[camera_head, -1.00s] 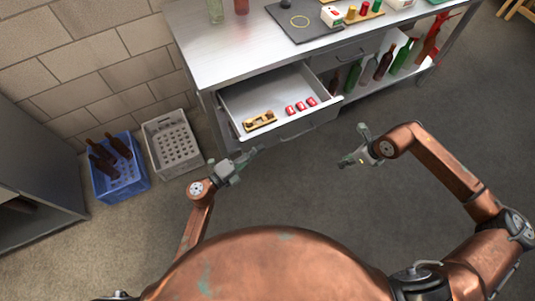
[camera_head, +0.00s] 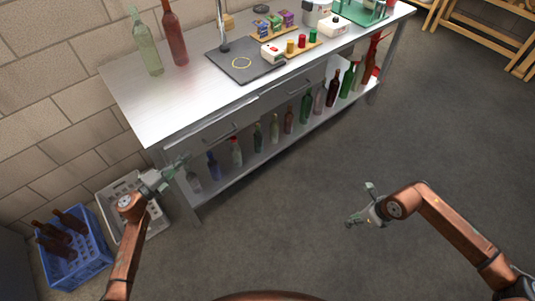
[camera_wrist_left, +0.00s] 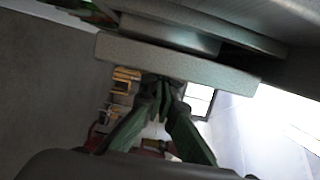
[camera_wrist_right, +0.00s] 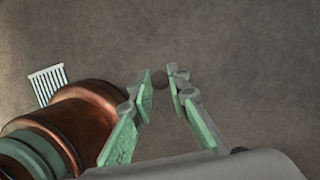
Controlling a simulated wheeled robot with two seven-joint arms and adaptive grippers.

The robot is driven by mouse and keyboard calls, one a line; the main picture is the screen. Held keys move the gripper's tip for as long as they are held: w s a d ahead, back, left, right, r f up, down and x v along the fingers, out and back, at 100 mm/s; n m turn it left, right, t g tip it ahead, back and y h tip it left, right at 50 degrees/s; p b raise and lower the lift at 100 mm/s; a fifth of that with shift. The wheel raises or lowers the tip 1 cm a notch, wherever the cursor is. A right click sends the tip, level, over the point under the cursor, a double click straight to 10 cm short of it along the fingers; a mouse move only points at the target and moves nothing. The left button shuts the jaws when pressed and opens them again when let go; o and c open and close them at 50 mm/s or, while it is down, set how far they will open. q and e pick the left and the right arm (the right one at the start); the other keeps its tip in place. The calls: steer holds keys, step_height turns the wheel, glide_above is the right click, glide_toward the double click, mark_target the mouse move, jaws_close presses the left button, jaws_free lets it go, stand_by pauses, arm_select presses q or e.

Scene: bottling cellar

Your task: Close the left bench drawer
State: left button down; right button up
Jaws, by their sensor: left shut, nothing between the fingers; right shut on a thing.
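The left bench drawer (camera_head: 205,131) sits in the bench's front at the left end. Its front looks flush or nearly flush, and its inside is hidden. Its handle (camera_head: 221,134) is on the front. My left gripper (camera_head: 184,162) is shut and empty, close to the lower left part of the drawer front. In the left wrist view its fingertips (camera_wrist_left: 162,88) reach a grey metal edge; I cannot tell whether they touch it.
The bench (camera_head: 150,105) has a second drawer (camera_head: 298,88) to the right and several bottles on its lower shelf. A grey crate (camera_head: 157,222) and a blue crate (camera_head: 95,268) with brown bottles stand at the left. The floor in front is clear.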

arm_select(q)
steer(key=shift+w+a+r, duration=0.15)
steer(key=shift+w+a, duration=0.55)
steer(key=shift+w, duration=0.1)
